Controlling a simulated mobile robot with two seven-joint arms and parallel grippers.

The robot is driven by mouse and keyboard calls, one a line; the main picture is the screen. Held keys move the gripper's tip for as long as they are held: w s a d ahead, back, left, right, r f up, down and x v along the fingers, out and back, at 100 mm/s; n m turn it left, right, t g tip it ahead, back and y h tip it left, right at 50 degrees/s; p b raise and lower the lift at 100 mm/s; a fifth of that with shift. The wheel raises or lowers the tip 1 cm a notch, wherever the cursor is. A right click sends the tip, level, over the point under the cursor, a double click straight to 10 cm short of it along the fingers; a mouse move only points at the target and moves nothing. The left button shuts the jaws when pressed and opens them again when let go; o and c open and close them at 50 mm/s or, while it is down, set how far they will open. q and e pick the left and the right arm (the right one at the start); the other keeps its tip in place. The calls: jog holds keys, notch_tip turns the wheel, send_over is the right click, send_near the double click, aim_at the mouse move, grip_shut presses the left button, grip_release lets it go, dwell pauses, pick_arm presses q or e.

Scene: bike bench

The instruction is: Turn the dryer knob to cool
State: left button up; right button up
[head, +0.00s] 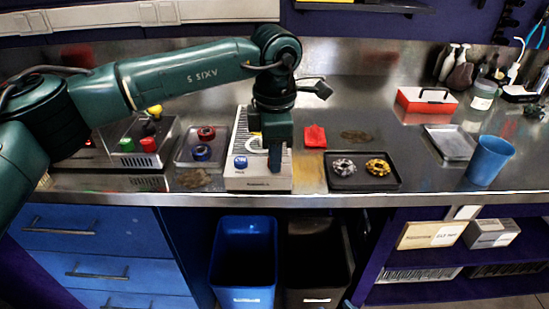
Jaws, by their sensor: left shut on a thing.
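The dryer (259,183) is a pale box with a ribbed top near the front edge of the steel bench. A blue round knob (241,162) shows on the left of its front part, with a white curved mark to its right. My left gripper (275,160) reaches down over the right of the dryer's front part. Its jaws are shut on what appears to be a dryer knob, which the fingers hide. I cannot read the setting of that knob. My right gripper is not in view.
A tray (190,160) with red and blue round parts is left of the dryer. A dark tray (345,184) with two ring parts, a red piece (315,137) and a blue cup (489,160) are to the right. A red toolbox (427,101) stands further back.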

pick_arm(q)
jog(key=n+b, duration=0.1)
jog(key=n, duration=0.4)
jog(key=shift+b, duration=0.35)
dwell(0.4)
jog(key=o, duration=1)
jog(key=shift+c, duration=0.2)
notch_tip(320, 180, up, 13)
jog(key=shift+s+d, duration=0.25)
jog(key=shift+s, duration=0.1)
